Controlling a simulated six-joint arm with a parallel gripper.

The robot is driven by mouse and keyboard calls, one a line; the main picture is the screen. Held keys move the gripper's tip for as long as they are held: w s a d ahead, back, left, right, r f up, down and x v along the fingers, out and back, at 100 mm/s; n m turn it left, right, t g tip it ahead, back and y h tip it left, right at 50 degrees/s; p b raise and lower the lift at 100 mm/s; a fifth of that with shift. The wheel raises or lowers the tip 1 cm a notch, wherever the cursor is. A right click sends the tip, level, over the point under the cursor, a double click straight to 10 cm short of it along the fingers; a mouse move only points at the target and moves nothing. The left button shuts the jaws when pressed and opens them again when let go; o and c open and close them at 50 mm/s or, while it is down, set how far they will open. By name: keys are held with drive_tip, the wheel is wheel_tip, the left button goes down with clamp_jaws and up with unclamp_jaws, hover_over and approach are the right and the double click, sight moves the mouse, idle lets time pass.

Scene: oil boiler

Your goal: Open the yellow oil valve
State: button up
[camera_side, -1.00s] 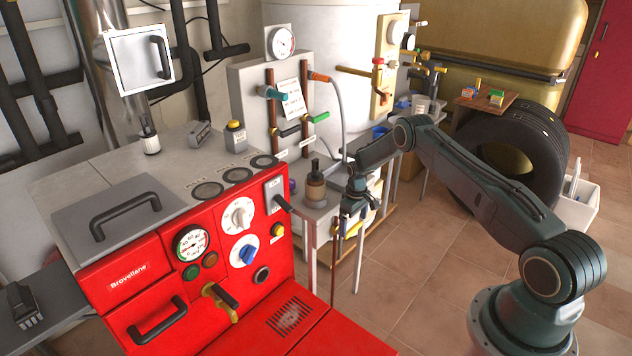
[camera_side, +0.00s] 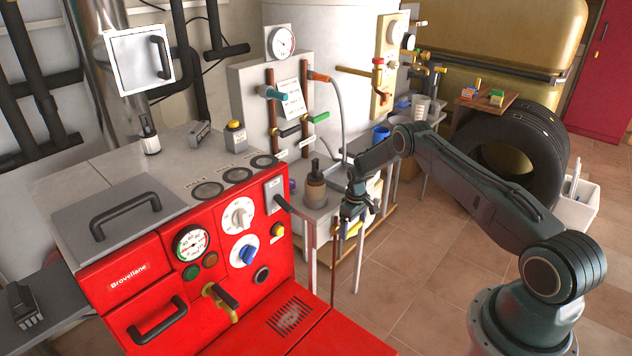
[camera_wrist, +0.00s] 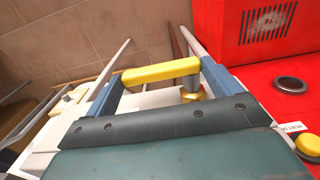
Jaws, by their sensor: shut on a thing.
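The yellow oil valve handle (camera_wrist: 160,73) is a short yellow bar in the wrist view. It spans lengthwise between the two blue-grey fingers of my gripper (camera_wrist: 161,84). A rounded yellow and grey valve stem shows at the bar's right end. My gripper is shut on the handle, with a finger at each end. In the side view, my gripper (camera_side: 354,215) points down over the valve (camera_side: 350,230), beside the small bench right of the red boiler. The fingers partly hide the valve there.
The red boiler (camera_side: 120,270) stands left of my gripper, with a black-handled lever (camera_side: 226,295) on its front. Thin metal legs and rods stand near the valve. Tiled floor (camera_side: 430,270) is clear at right.

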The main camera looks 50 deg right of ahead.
drive_tip(key=shift+a+r+h, duration=0.1)
drive_tip(key=shift+r+h, duration=0.05)
drive_tip(key=shift+h, duration=0.15)
drive_tip(key=shift+a+r+h, duration=0.2)
drive_tip(key=shift+a+h, duration=0.05)
drive_tip(key=shift+h, duration=0.4)
drive_tip(key=shift+a+r+h, duration=0.15)
drive_tip(key=shift+a+h, duration=0.05)
drive_tip(key=shift+h, duration=0.45)
drive_tip(key=h, duration=0.1)
drive_tip(key=a+h, duration=0.1)
drive_tip(key=h, duration=0.1)
drive_tip(key=shift+a+r+h, duration=0.1)
drive_tip(key=shift+r+h, duration=0.2)
drive_tip(key=h, duration=0.1)
drive_tip(key=a+h, duration=0.1)
drive_tip(key=h, duration=0.2)
drive_tip(key=shift+a+r, duration=0.15)
drive_tip(key=shift+a, duration=0.2)
drive_tip(key=shift+a+h, duration=0.35)
drive_tip(key=shift+h, duration=0.85)
drive_tip(key=shift+a+h, duration=0.3)
drive_tip(key=shift+h, duration=0.7)
drive_tip(key=o, duration=1.1)
drive_tip(key=shift+a, duration=0.15)
